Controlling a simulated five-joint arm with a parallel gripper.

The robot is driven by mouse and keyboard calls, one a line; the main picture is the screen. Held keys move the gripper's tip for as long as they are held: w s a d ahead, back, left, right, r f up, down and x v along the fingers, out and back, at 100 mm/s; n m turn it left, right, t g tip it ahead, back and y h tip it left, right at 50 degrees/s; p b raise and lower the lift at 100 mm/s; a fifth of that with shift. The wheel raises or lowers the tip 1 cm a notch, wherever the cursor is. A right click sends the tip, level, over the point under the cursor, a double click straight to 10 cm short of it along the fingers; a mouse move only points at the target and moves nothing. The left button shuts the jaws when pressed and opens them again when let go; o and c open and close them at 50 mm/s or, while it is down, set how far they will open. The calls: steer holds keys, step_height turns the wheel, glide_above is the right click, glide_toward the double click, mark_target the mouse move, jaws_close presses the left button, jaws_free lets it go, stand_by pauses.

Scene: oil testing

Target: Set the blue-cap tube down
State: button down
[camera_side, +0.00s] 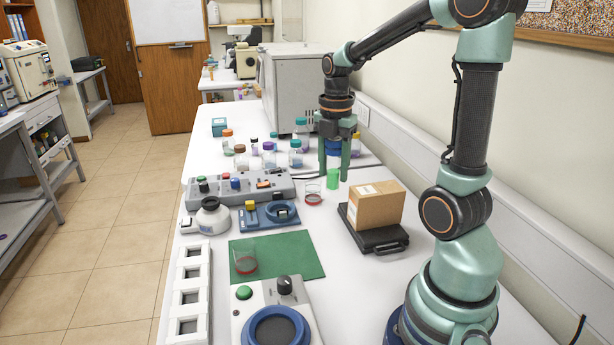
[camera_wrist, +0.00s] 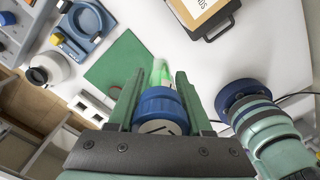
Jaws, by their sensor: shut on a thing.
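The blue-cap tube holds green liquid (camera_side: 333,180) and hangs roughly upright in my gripper (camera_side: 338,178) in the side view. My gripper is shut on it, with one finger on each side of its blue cap. In the wrist view the blue cap (camera_wrist: 160,104) sits between the fingers of my gripper (camera_wrist: 160,74), and the green tube body shows beyond it. The tube's lower end is low over the white table (camera_side: 345,290); I cannot tell whether it touches.
A cardboard box (camera_side: 376,206) on a black case (camera_side: 372,239) is in front to the right. Several capped bottles (camera_side: 296,154) stand behind. A green mat (camera_side: 300,262) carries another beaker (camera_side: 245,262).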

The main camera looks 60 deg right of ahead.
mark_target(332, 153)
step_height(332, 153, up, 3)
steer(key=shift+f, duration=0.2)
steer(key=shift+r, duration=0.25)
steer(key=shift+w+a+r, duration=0.1)
steer(key=shift+a, duration=0.1)
steer(key=w+a+f+m, duration=0.1)
steer(key=a+f+m, duration=0.1)
steer(key=a+m, duration=0.6)
steer(key=w+a+f+m, duration=0.2)
steer(key=a+m, duration=0.6)
steer(key=m, duration=0.2)
steer(key=shift+w+f, duration=0.2)
steer(key=shift+w, duration=0.1)
